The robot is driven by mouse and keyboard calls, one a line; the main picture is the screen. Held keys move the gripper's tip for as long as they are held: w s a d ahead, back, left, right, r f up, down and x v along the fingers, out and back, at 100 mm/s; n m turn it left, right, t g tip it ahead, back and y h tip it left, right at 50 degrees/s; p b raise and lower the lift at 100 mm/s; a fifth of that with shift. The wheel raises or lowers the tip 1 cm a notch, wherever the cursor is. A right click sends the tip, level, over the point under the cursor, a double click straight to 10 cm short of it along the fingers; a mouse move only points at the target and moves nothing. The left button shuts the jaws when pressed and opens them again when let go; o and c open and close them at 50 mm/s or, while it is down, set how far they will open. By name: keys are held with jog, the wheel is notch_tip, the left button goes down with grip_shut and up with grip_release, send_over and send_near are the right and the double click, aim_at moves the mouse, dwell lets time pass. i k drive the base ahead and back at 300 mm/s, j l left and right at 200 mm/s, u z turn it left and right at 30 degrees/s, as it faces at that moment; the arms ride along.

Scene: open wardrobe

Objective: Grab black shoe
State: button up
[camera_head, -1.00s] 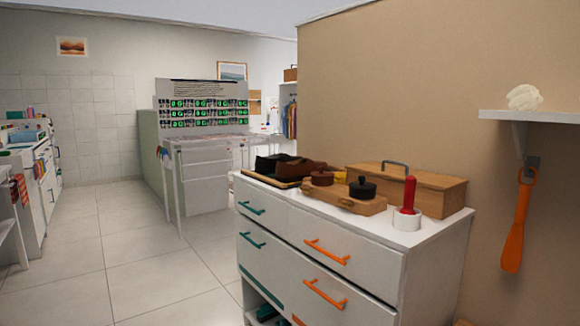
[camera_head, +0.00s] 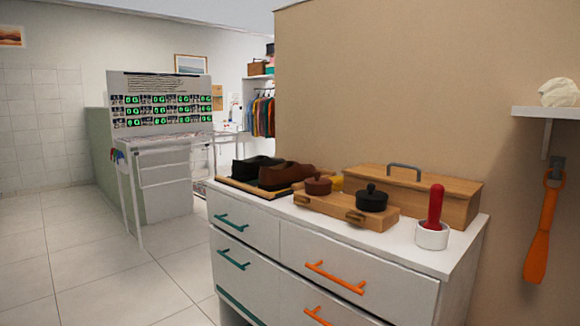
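A black shoe (camera_head: 254,169) sits on a dark tray with a light edge (camera_head: 254,192), at the left end of the white dresser's top. A brown shoe (camera_head: 288,174) lies right beside it on the same tray and hides part of it. My gripper is not in view, so I cannot see whether it is open or shut.
The white dresser (camera_head: 245,229) stands close in front. On it are a wooden tray with two lidded pots (camera_head: 346,206), a wooden box (camera_head: 425,193) and a red-handled brush (camera_head: 435,213). An orange shoehorn (camera_head: 542,228) hangs at right. Tiled floor (camera_head: 95,270) is free at left.

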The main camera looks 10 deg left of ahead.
aim_at(245, 169)
jog(key=i+j+z, duration=0.1)
jog(key=j, duration=0.35)
jog(key=i+j+z, duration=0.1)
jog(key=j, duration=0.35)
jog(key=i+j+z, duration=0.1)
jog(key=i+j, duration=0.15)
jog(key=j, duration=0.25)
jog(key=i+j+z, duration=0.1)
jog(key=j, duration=0.4)
jog(key=i+j+z, duration=0.1)
jog(key=j, duration=0.4)
